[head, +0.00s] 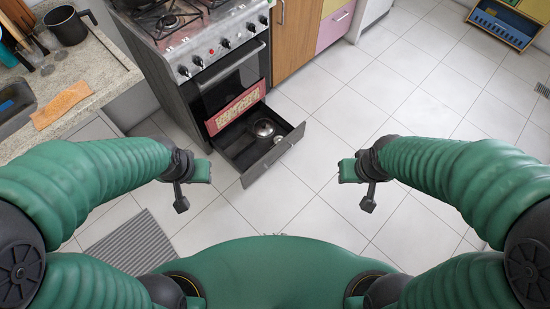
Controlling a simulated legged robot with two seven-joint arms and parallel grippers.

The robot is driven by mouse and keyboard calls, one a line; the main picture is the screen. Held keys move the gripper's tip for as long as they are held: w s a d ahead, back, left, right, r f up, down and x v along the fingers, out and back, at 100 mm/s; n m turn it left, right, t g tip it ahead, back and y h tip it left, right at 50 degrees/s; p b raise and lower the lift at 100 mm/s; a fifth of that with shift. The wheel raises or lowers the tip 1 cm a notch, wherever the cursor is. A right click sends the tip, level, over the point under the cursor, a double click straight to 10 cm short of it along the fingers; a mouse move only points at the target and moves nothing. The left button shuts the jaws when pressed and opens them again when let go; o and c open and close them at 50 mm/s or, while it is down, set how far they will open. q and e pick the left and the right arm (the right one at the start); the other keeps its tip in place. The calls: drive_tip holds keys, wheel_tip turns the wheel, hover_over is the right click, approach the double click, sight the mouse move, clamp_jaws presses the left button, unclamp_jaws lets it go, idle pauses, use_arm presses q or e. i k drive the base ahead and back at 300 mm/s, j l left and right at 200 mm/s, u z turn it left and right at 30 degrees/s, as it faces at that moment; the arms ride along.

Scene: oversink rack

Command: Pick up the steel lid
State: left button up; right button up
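A small shiny round steel lid (264,128) lies inside the pulled-out bottom drawer (283,146) of the stove. It sits toward the drawer's back right, close to the stove front, and its fine shape is too small to tell. My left gripper (192,187) is left of the drawer and nearer to me, with its fingers apart and nothing between them. My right gripper (358,187) is right of the drawer over the floor, also with its fingers apart and empty. Neither gripper touches the drawer or the lid.
The stove (215,60) stands behind the drawer, with a red patterned cloth (236,107) on its front. A grey mat (135,243) lies lower left.

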sight(262, 127)
drive_tip(key=i+u, duration=0.1)
drive_tip(key=u, duration=0.3)
drive_tip(key=i+l+u, duration=0.1)
drive_tip(key=u, duration=0.3)
drive_tip(key=l+u, duration=0.2)
drive_tip(key=u, duration=0.25)
drive_tip(key=i+l+u, duration=0.1)
drive_tip(key=u, duration=0.3)
drive_tip(key=i+l+u, duration=0.2)
drive_tip(key=l, duration=0.7)
drive_tip(key=l+u, duration=0.25)
drive_tip(key=l, duration=0.6)
